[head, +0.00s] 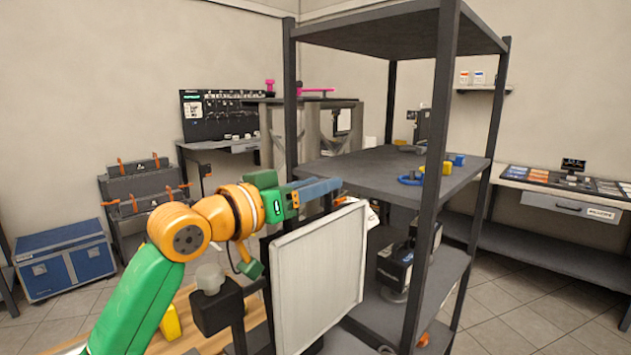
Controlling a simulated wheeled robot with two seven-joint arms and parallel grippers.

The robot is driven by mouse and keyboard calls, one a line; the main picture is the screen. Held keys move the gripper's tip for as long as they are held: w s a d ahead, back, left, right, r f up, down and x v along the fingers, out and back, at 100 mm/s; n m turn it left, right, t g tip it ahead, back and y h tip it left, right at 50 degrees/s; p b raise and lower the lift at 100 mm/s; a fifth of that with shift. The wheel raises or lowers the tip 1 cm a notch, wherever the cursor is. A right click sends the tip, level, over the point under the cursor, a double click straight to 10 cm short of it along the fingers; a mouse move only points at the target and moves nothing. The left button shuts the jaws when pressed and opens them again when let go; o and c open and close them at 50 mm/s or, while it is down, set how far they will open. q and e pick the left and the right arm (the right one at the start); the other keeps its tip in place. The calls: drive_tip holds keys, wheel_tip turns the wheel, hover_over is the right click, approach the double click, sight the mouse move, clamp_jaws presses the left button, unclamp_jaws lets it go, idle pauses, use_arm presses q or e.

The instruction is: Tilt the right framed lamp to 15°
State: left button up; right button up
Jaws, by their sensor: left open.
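A framed lamp (318,280) with a pale, flat rectangular panel and thin frame stands upright in the front middle of the head view. I cannot tell whether the fingers touch the frame. The panel's tilt angle cannot be read from here. My right gripper is not in view.
A dark metal shelf rack (390,172) stands close behind and right of the lamp, its front post a near obstacle. A blue cabinet (68,264) and a grey case stand (145,190) are at the left. A workbench (560,190) is at the right.

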use_arm(q)
clamp_jaws()
idle(1.3)
